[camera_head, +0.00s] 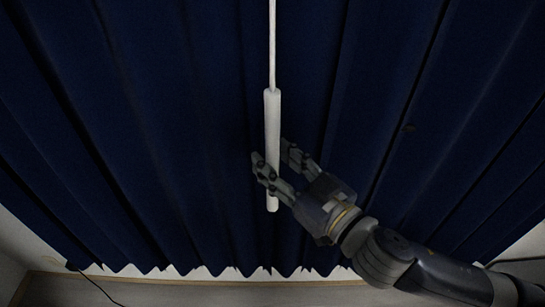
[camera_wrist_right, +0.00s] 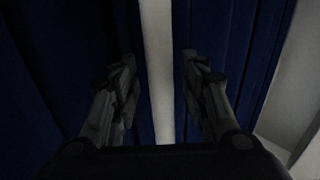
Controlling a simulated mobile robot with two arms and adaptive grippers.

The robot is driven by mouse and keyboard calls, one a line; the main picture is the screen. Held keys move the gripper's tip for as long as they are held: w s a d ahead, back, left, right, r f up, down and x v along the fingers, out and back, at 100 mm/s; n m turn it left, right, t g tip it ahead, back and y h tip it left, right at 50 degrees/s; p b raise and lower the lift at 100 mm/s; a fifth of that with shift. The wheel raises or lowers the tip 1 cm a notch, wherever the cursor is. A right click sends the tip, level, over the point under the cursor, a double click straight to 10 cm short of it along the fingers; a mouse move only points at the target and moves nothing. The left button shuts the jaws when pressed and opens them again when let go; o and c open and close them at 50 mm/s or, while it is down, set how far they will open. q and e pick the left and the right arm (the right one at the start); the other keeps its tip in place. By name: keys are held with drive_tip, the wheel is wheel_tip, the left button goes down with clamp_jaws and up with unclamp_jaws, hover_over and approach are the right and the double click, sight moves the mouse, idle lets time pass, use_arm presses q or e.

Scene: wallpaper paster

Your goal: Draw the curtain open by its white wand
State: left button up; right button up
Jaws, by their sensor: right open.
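The white wand (camera_head: 272,125) hangs upright in front of the dark blue curtain (camera_head: 150,110), a thick handle below a thin rod. My right gripper (camera_head: 270,163) is open at the lower half of the handle, its fingers on either side of it. In the right wrist view the wand (camera_wrist_right: 158,70) runs between the two open fingers (camera_wrist_right: 158,75), with a gap on each side. The curtain (camera_wrist_right: 60,60) fills the background there. My left gripper is not in view.
The curtain hangs in folds across almost the whole head view. A pale wall (camera_head: 12,272) shows at the lower left, and a light strip (camera_head: 200,289) lies below the hem. A pale surface (camera_wrist_right: 295,100) stands at the right in the wrist view.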

drive_tip(key=shift+w+a, duration=0.4)
drive_tip(key=shift+w, duration=0.05)
clamp_jaws()
drive_tip(key=shift+d, duration=0.1)
